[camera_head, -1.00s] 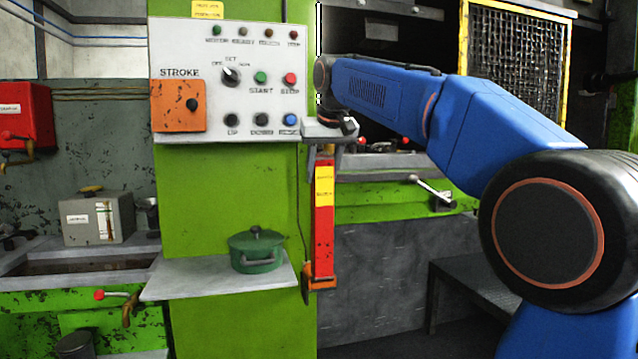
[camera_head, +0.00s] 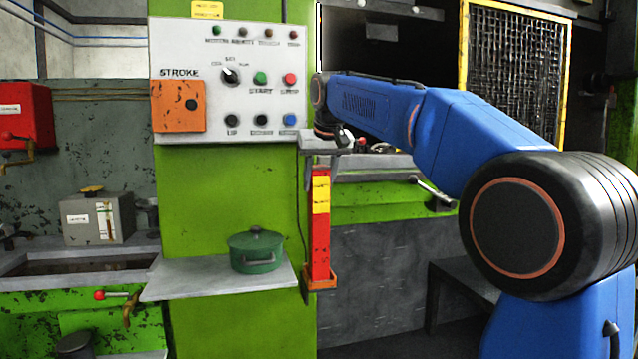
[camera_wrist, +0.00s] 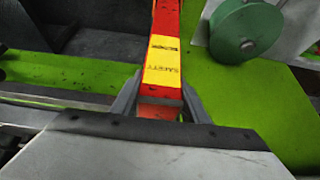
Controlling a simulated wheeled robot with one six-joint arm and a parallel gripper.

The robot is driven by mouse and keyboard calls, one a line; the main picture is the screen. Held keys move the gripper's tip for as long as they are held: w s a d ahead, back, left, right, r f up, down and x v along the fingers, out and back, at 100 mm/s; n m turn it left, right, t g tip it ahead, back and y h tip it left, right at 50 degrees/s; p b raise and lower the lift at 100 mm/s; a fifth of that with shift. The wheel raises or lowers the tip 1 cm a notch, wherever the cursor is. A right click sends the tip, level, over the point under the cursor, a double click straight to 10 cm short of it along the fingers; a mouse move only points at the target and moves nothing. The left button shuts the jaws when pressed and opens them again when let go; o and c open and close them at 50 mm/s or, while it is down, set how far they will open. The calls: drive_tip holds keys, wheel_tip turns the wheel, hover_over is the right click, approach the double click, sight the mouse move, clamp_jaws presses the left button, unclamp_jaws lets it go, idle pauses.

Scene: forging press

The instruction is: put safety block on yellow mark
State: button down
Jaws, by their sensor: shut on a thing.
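The safety block (camera_head: 320,240) is a tall red bar with a yellow label, standing upright beside the green column. Its lower end sits in a small orange holder (camera_head: 323,283). My gripper (camera_head: 320,160) points down over its top end. In the wrist view, the fingers (camera_wrist: 160,105) lie on both sides of the block (camera_wrist: 166,22), shut on it just above the label. The block's far end runs out of the wrist view. I cannot make out a yellow mark on any surface in these frames.
A green pot (camera_head: 256,252) stands on a grey shelf (camera_head: 190,280) just left of the block. A control panel (camera_head: 225,80) is above. A lever (camera_head: 433,192) sticks out at the right, and the dark press opening (camera_head: 385,60) lies behind my arm.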

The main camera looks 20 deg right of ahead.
drive_tip(key=shift+f, duration=0.25)
drive_tip(key=c, duration=1)
unclamp_jaws()
drive_tip(key=shift+f, duration=0.1)
drive_tip(key=shift+c, duration=0.2)
drive_tip(key=v, duration=1.7)
drive_tip(key=shift+w+d+r, duration=0.15)
drive_tip(key=shift+r, duration=0.2)
drive_tip(key=s+d+f, duration=0.2)
drive_tip(key=s+f, duration=0.9)
drive_tip(key=f, duration=0.5)
drive_tip(key=s+d+f, duration=0.2)
drive_tip(key=s+f, duration=1)
drive_tip(key=f, duration=0.5)
drive_tip(key=s+d+f+g, duration=0.1)
drive_tip(key=s+d+f, duration=0.1)
drive_tip(key=s+f, duration=1)
wheel_tip(320, 180, down, 5)
drive_tip(key=shift+d+r, duration=0.2)
drive_tip(key=shift+d, duration=0.1)
drive_tip(key=shift+o, duration=0.3)
drive_tip(key=shift+s+f, duration=0.2)
drive_tip(key=shift+f, duration=0.15)
